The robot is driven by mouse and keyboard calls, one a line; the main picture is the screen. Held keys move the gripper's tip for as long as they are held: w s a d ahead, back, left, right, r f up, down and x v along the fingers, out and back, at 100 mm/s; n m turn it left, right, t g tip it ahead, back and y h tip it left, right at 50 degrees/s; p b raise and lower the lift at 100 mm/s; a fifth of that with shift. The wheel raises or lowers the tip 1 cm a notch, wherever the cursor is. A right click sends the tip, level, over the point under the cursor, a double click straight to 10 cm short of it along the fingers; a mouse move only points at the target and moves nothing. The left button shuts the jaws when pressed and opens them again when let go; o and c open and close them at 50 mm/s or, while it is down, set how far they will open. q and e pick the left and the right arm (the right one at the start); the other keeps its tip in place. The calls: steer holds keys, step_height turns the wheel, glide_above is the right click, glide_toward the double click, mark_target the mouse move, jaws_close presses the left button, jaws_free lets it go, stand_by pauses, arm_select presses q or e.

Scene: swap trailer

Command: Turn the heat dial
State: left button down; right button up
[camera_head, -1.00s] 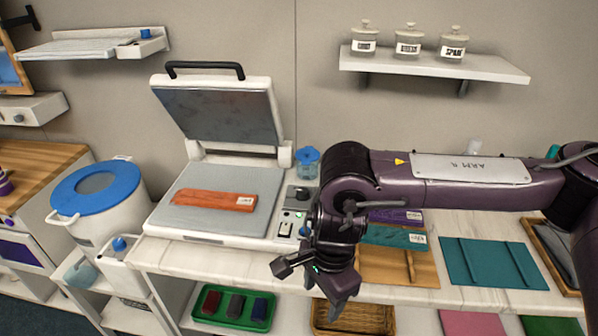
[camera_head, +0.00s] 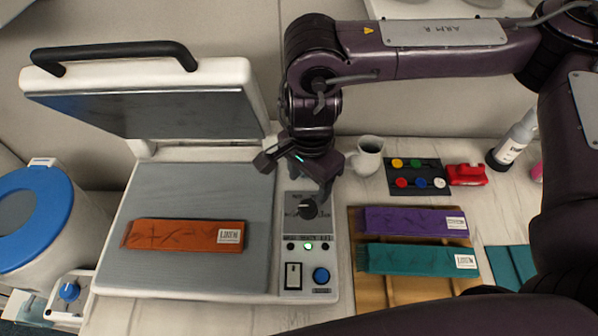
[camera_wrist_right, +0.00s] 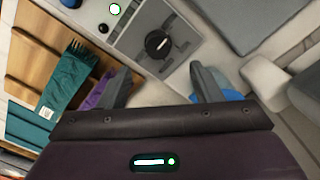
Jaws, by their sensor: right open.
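The heat dial (camera_head: 308,209) is a round black knob with a pale pointer mark, on the control panel (camera_head: 294,262) at the right side of the open heat press. It also shows in the right wrist view (camera_wrist_right: 158,43), beyond the gap between my fingers. My right gripper (camera_head: 296,176) is open and empty, just behind and above the dial in the head view, apart from it. Its two fingers show in the wrist view (camera_wrist_right: 161,76). My left gripper is not in view.
The press's raised lid (camera_head: 150,105) stands left of my gripper. An orange cloth (camera_head: 180,235) lies on the lower plate (camera_head: 200,276). A rocker switch (camera_head: 293,276) and blue button (camera_head: 321,276) sit below the dial. A mug (camera_head: 368,158) and folded cloths (camera_head: 412,222) are to the right.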

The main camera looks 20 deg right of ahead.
mark_target(308, 206)
steer(key=shift+w+f, duration=0.1)
steer(key=shift+f, duration=0.1)
steer(key=f, duration=0.1)
steer(key=s+f, duration=0.1)
steer(key=f, duration=0.1)
steer(key=shift+f, duration=0.1)
steer(key=f, duration=0.3)
steer(key=shift+w+f, duration=0.15)
steer(key=shift+w, duration=0.1)
steer(key=shift+f, duration=0.3)
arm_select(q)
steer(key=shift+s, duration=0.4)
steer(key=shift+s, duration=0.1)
arm_select(e)
steer(key=c, duration=1)
